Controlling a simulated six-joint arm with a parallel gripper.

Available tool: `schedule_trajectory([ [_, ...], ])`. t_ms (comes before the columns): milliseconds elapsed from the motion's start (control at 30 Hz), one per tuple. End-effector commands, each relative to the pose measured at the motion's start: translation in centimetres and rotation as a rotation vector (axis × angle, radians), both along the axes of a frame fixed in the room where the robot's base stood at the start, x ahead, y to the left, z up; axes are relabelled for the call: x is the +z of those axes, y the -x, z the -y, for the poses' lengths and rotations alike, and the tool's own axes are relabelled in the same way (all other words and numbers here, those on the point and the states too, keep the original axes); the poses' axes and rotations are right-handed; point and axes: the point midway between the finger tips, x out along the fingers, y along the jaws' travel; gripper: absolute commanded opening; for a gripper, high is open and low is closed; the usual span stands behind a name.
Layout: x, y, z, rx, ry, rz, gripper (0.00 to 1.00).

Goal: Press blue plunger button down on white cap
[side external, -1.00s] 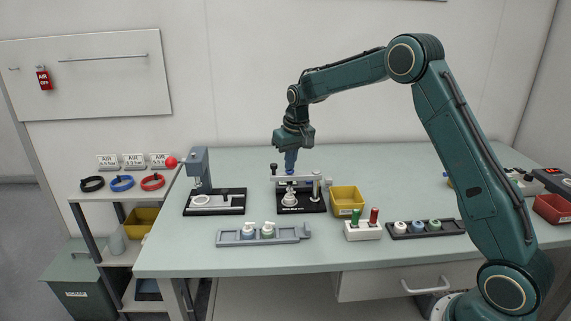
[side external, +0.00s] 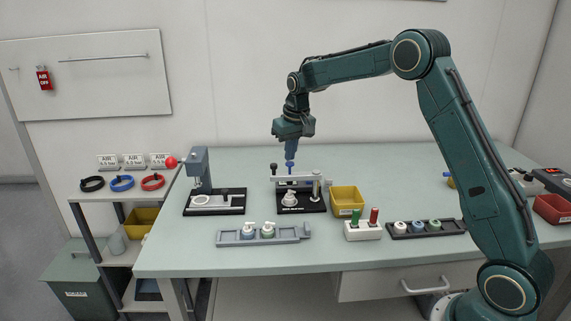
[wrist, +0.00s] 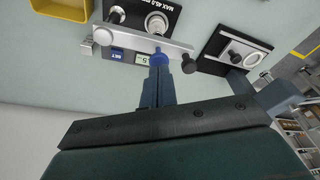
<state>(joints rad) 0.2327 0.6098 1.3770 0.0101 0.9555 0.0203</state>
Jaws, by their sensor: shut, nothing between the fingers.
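The blue plunger button (side external: 290,164) stands upright on the grey crossbar (side external: 296,179) of the black-based press fixture. The white cap (side external: 290,198) sits on the fixture's base under the bar, and it also shows beyond the bar in the wrist view (wrist: 157,22). My gripper (side external: 290,157) points straight down over the plunger with its fingers shut and nothing between them. In the wrist view the blue plunger (wrist: 158,59) shows just past my fingertips. I cannot tell whether the fingertips touch the plunger's top.
A lever press (side external: 200,180) with a red knob stands left of the fixture. A yellow bin (side external: 347,198) is close on its right.

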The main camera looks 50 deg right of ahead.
Motion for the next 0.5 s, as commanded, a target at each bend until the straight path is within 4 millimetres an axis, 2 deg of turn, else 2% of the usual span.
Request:
schedule_trajectory([
  [167,0.3,0.0,0.0,0.0,0.001,0.002,0.0],
  [500,2.5,0.0,0.0,0.0,0.001,0.002,0.0],
])
